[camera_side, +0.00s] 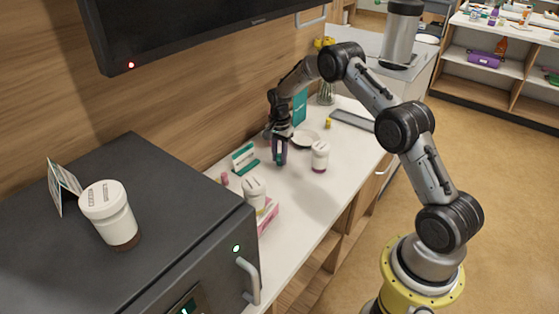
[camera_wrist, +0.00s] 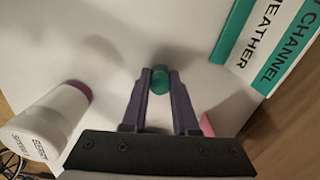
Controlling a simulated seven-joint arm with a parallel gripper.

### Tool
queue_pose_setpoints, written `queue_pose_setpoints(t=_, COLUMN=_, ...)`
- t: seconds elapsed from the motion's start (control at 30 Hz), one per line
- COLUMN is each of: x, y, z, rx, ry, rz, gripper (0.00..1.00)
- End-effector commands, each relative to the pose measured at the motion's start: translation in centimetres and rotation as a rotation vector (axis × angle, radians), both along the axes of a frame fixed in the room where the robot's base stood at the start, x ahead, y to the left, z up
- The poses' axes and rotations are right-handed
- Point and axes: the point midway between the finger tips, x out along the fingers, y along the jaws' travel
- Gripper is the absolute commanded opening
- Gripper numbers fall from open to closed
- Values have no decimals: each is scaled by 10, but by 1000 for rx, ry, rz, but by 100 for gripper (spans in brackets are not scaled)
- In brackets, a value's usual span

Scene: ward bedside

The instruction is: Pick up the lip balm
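The lip balm appears to be the small teal, rounded piece (camera_wrist: 160,79) between my fingertips in the wrist view. A teal piece also shows between the fingers in the side view (camera_side: 280,154). My gripper (camera_wrist: 160,82) has dark purple fingers, drawn close together with one on each side of the teal piece. They seem to touch it on both sides. In the side view my gripper (camera_side: 280,157) points down, low at the white counter. Whether the piece rests on the counter or is just clear of it cannot be told. Its lower part is hidden.
A white bottle with a purple base (camera_side: 320,156) stands close to the right of my gripper; the wrist view shows it at left (camera_wrist: 52,118). Another white bottle (camera_side: 254,193) and a pink box (camera_side: 267,215) are nearer.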

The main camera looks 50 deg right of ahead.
Motion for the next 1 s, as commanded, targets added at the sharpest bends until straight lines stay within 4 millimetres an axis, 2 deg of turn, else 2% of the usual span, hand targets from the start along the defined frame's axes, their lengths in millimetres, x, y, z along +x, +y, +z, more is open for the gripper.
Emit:
queue_pose_setpoints(t=0.03, x=0, y=0, z=0, rx=0, ry=0, rz=0, gripper=11)
queue_pose_setpoints(t=0.1, x=0, y=0, z=0, rx=0, ry=0, rz=0, gripper=0)
queue_pose_setpoints(t=0.57, x=0, y=0, z=4, rx=0, ry=-1, rz=0, gripper=0)
queue_pose_setpoints(t=0.73, x=1, y=0, z=18, rx=-1, ry=-3, rz=0, gripper=0)
queue_pose_setpoints(t=0.83, x=1, y=0, z=34, rx=-2, ry=-4, rz=0, gripper=0)
queue_pose_setpoints(t=1.0, x=-23, y=9, z=62, rx=-1, ry=-3, rz=0, gripper=0)
